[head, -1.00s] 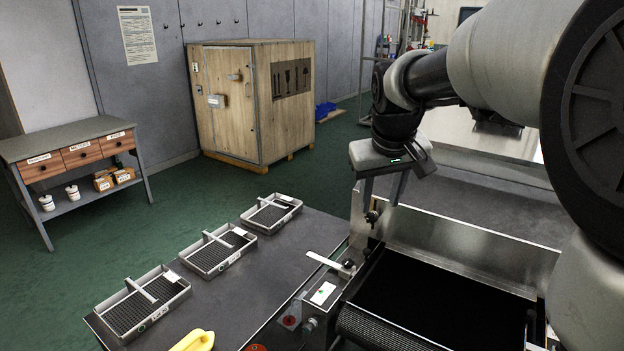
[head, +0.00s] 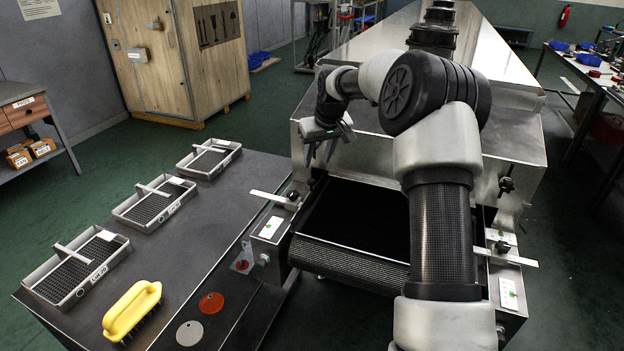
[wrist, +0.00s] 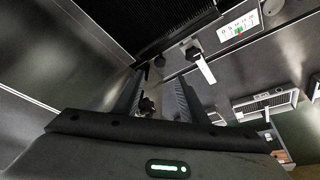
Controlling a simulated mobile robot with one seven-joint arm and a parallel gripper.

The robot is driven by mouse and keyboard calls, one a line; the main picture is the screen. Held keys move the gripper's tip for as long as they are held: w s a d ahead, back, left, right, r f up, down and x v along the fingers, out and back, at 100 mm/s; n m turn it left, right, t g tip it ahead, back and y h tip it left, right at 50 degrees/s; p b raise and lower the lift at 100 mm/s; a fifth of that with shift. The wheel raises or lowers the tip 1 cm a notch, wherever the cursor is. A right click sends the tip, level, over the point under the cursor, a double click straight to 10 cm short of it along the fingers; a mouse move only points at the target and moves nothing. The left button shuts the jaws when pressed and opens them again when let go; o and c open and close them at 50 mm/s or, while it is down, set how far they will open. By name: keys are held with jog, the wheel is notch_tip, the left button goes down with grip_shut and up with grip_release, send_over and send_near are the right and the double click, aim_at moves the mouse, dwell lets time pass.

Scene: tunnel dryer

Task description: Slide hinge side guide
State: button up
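Two flat metal guide bars flank the dryer's belt mouth in the head view: a left guide (head: 270,196) and a right guide (head: 514,259), each by a dark knob. I cannot tell which is the hinge side. The left guide also shows in the wrist view (wrist: 205,69), beyond the fingertips, with its knob (wrist: 192,49). My gripper (head: 318,163) is over the left front of the dryer, fingers pointing down. In the wrist view my gripper (wrist: 157,92) is open, and a dark knob (wrist: 148,106) shows between the fingers; contact cannot be told.
The black belt (head: 352,222) runs into the steel tunnel. A bench (head: 225,226) at left holds several mesh trays, a yellow brush (head: 131,311), and red and grey discs. Scale plates (head: 271,227) sit beside both guides. A wooden crate (head: 180,60) stands behind.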

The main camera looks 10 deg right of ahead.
aim_at(312, 180)
jog(key=b+x, duration=0.1)
jog(key=x, duration=0.9)
grip_shut()
